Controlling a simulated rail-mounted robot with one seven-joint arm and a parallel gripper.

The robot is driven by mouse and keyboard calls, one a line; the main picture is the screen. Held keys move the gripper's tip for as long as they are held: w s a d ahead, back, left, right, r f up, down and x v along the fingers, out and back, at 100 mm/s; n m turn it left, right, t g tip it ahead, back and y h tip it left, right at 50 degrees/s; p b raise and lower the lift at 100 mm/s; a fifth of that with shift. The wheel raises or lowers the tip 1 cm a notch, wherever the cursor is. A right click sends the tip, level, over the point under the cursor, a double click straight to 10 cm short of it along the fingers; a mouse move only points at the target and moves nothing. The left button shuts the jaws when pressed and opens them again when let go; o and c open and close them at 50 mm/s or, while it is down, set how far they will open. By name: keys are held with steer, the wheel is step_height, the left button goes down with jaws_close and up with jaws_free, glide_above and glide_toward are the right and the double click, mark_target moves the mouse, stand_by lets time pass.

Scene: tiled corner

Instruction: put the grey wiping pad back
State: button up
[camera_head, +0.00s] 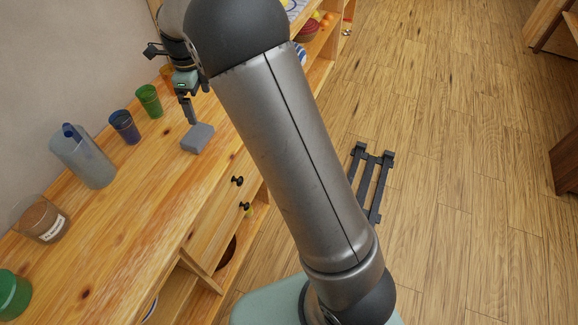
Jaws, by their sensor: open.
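The grey wiping pad (198,138) is a small grey block lying on the wooden counter (150,205), near its front edge. My gripper (191,118) points down just behind the pad, to its upper left in the picture. Its fingertips are close to the pad, and I cannot tell whether they touch it. The gripper is open with nothing seen between its fingers. My own arm crosses the middle of the view and hides part of the counter's far end.
A green cup (149,101), a blue cup (125,127), a grey pitcher (84,158), a brown-filled jar (40,219) and a green container (11,294) line the wall side. Drawers with black knobs (237,181) are below the counter. A dark rack (372,182) lies on the floor.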

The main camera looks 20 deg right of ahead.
steer(key=s+d+r+n, duration=0.3)
steer(key=s+d+n, duration=0.15)
steer(key=s, duration=0.25)
steer(key=s+d+r+n, duration=0.3)
steer(key=s+d+n, duration=0.15)
steer(key=s, duration=0.25)
steer(key=s+d+f+n, duration=0.1)
steer(key=s+d+n, duration=0.1)
steer(key=s+n, duration=0.5)
steer(key=s+d+f+n, duration=0.2)
steer(key=s+n, duration=0.5)
steer(key=s, duration=0.5)
steer(key=shift+d+f+t, duration=0.25)
steer(key=shift+d+t, duration=0.15)
steer(key=shift+d, duration=0.1)
